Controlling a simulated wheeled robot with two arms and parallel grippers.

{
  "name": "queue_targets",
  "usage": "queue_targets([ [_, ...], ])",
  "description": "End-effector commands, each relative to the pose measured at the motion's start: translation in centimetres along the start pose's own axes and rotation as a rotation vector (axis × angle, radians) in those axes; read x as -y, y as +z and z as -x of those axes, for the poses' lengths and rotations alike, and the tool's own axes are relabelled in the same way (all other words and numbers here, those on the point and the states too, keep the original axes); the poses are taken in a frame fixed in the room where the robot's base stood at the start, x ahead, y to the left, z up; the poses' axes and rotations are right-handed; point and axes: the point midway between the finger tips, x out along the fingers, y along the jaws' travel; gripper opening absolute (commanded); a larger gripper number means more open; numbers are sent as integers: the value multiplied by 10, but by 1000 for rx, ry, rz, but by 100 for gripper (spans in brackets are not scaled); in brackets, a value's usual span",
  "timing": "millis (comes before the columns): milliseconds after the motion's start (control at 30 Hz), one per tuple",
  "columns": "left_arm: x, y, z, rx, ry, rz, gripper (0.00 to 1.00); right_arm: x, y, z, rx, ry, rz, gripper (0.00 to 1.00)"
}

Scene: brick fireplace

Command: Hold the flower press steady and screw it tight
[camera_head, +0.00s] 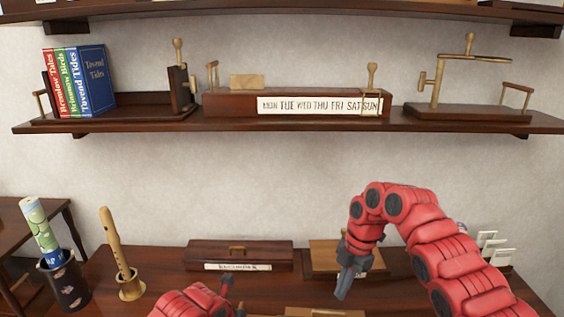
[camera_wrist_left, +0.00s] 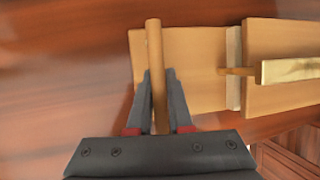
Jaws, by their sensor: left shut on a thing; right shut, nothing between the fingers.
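The flower press appears to be the light wooden piece (camera_wrist_left: 200,45) in the left wrist view. In the head view, only a sliver of light wood (camera_head: 325,313) shows at the bottom edge. My left gripper (camera_wrist_left: 158,90) is shut on a round wooden handle (camera_wrist_left: 154,45) at the press's left edge. In the head view it (camera_head: 228,285) is low, partly cut off. My right gripper (camera_head: 345,284) is shut and empty, pointing down above the table, right of the left one.
A dark labelled box (camera_head: 240,252) and a lighter wooden box (camera_head: 323,258) stand behind on the table. A cup (camera_head: 68,286) with a rolled paper and a recorder (camera_head: 112,240) in a stand are at left. A wall shelf (camera_head: 150,126) holds books and a weekday box (camera_head: 235,105).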

Motion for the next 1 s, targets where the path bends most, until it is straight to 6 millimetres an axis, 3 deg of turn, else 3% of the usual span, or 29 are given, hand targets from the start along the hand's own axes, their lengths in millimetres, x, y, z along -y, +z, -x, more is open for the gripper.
queue_targets([
  [1000,0,0,0,0,0,0,0,5,-9,-3,-1,-2,-1,0],
])
